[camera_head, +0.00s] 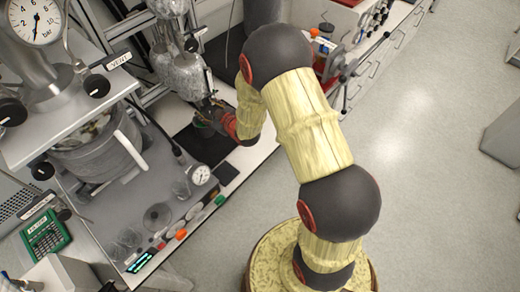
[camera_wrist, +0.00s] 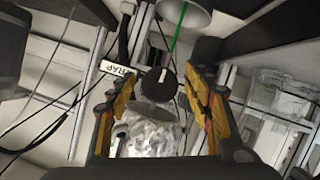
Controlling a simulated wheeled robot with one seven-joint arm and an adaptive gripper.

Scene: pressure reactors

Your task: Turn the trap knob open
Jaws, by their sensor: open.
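The trap knob (camera_wrist: 158,86) is round and black with a white pointer line, nearly upright in the wrist view. A white label reading TRAP (camera_wrist: 117,68) sits just left of it, tilted. My gripper (camera_wrist: 160,82) is open, with one orange-and-black finger on each side of the knob. Gaps show between the fingers and the knob; I cannot tell the depth between them. In the head view my gripper (camera_head: 214,117) is beside the foil-wrapped glassware, small and partly hidden by my arm. I cannot clearly make out the trap knob there.
Foil-wrapped glass (camera_wrist: 150,135) is just below the knob, between the fingers. A green rod (camera_wrist: 180,27) and dark hoses are close by. In the head view, a vent knob (camera_head: 97,86), a reactor vessel (camera_head: 97,150) and a loose gauge (camera_head: 200,175) are left of my arm.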

